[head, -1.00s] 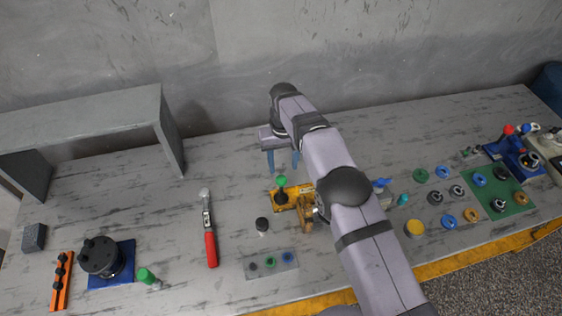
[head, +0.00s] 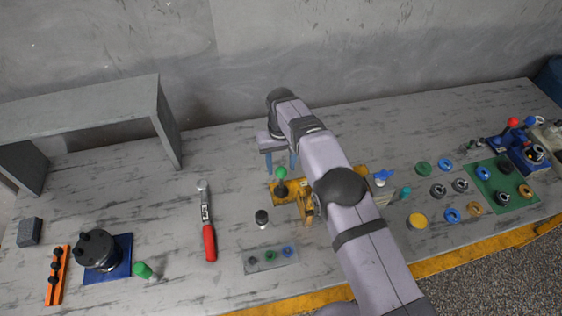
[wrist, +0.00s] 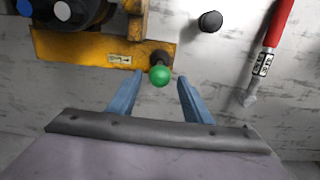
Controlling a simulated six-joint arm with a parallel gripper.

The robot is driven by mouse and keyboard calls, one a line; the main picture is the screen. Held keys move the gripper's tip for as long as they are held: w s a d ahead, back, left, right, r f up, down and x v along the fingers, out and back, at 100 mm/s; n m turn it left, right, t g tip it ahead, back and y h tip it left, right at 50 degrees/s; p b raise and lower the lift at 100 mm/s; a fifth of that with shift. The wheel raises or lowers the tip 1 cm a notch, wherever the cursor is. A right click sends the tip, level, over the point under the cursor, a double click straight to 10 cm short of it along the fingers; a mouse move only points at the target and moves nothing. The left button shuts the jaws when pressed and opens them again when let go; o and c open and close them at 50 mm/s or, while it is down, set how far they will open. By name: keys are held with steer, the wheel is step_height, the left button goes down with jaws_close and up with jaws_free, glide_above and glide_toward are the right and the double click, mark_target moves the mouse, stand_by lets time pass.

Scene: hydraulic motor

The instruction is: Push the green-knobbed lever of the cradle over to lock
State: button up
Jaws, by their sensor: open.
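The green-knobbed lever (head: 281,173) stands upright at the left end of the yellow cradle (head: 345,179). In the wrist view the green knob (wrist: 159,75) shows just ahead of the fingertips, between their lines. The yellow cradle (wrist: 85,48) lies beyond it, with a dark motor body (wrist: 75,12) on it. My gripper (head: 281,160) is open and empty, with blue fingers on the far side of the lever. In the wrist view the fingers (wrist: 160,82) are spread apart. Whether a finger touches the knob I cannot tell. My arm hides much of the cradle in the head view.
A red-handled wrench (head: 208,228) lies to the left, and a black-topped cylinder (head: 262,217) stands in front of the cradle. A grey shelf (head: 85,115) stands back left. A small tray (head: 270,259) sits near the front edge. Bare table lies behind the cradle.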

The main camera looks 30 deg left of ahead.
mark_target(281, 169)
steer(key=shift+f+b, duration=1.5)
steer(key=shift+f, duration=0.6)
steer(key=c, duration=0.7)
